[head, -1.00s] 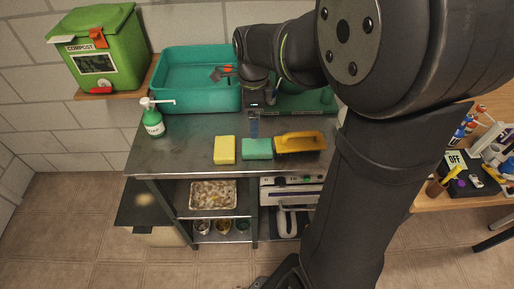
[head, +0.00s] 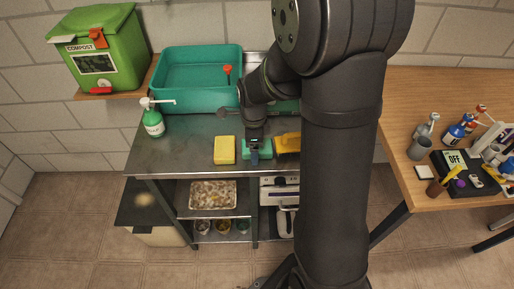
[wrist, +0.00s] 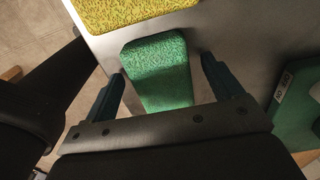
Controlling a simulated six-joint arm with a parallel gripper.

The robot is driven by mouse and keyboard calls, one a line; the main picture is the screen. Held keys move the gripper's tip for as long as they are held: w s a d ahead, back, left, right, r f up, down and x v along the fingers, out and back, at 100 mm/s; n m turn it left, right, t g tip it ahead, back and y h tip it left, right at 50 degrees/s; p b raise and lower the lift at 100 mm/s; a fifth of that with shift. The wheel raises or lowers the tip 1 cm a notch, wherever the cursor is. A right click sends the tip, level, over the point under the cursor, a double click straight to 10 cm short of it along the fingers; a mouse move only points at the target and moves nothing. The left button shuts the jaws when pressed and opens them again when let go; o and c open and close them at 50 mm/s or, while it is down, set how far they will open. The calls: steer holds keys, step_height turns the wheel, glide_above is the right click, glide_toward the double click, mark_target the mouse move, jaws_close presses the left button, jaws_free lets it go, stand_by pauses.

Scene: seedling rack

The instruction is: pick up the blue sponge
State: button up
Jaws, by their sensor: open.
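No plainly blue sponge shows. A green, slightly teal sponge (head: 264,155) lies on the metal counter (head: 180,150), partly hidden by my gripper (head: 254,157) in the head view. In the wrist view the green sponge (wrist: 157,70) shows between the two fingers of my gripper (wrist: 163,70), which is open and empty. One finger is on either side of the sponge; I cannot tell whether the tips are level with it or still above. A yellow sponge (head: 224,150) lies just left of the green one; it also shows in the wrist view (wrist: 120,10).
A teal tub (head: 165,85) stands at the back, with a soap bottle (head: 153,122) at left. The counter's left part is clear. A wooden table (head: 400,110) stands right.

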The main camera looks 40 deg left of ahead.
steer(key=c, duration=1.1)
steer(key=shift+c, duration=0.3)
step_height(320, 180, up, 10)
